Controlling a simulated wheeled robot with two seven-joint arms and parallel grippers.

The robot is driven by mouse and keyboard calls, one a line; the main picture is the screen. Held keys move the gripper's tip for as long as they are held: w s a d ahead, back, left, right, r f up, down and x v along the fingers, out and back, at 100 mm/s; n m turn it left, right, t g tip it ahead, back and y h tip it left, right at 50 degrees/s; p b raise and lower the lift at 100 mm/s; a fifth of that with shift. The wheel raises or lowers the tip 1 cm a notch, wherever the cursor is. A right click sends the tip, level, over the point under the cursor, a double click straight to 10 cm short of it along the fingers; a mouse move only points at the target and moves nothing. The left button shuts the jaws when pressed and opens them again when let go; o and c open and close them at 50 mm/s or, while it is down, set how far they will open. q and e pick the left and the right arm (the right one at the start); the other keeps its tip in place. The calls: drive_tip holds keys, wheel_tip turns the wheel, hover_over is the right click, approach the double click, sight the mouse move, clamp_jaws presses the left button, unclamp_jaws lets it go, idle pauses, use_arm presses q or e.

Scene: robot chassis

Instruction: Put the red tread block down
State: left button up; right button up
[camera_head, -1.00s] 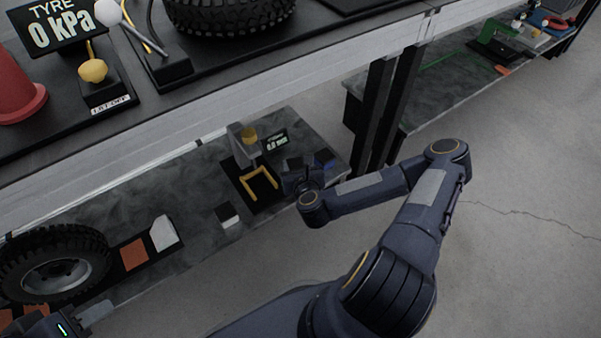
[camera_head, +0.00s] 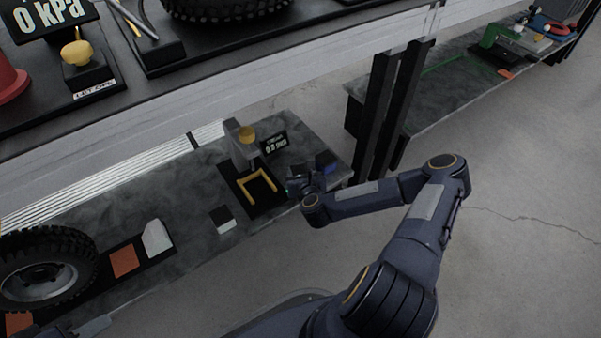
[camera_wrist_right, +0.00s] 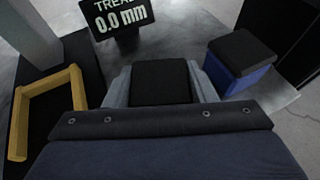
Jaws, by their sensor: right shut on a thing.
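My right gripper (camera_head: 312,178) is over the lower shelf in the head view, right of a yellow bracket (camera_head: 258,188). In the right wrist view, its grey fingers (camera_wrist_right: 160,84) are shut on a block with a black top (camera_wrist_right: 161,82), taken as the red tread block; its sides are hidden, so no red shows. A blue block with a black top (camera_wrist_right: 239,62) stands apart to its right. A screen reading "TREAD 0.0 mm" (camera_wrist_right: 117,17) is behind it. Only a grey part of my left gripper (camera_head: 93,328) shows at the bottom left edge.
The lower shelf (camera_head: 185,200) also bears a black-and-white block (camera_head: 222,219), a white block (camera_head: 156,238), a red-orange pad (camera_head: 124,261) and a wheel (camera_head: 42,270). Dark posts (camera_head: 385,110) rise just right of my right gripper. Bare shelf lies left of the yellow bracket.

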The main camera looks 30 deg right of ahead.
drive_tip(key=shift+f, duration=0.1)
drive_tip(key=o, duration=1)
drive_tip(key=shift+o, duration=0.2)
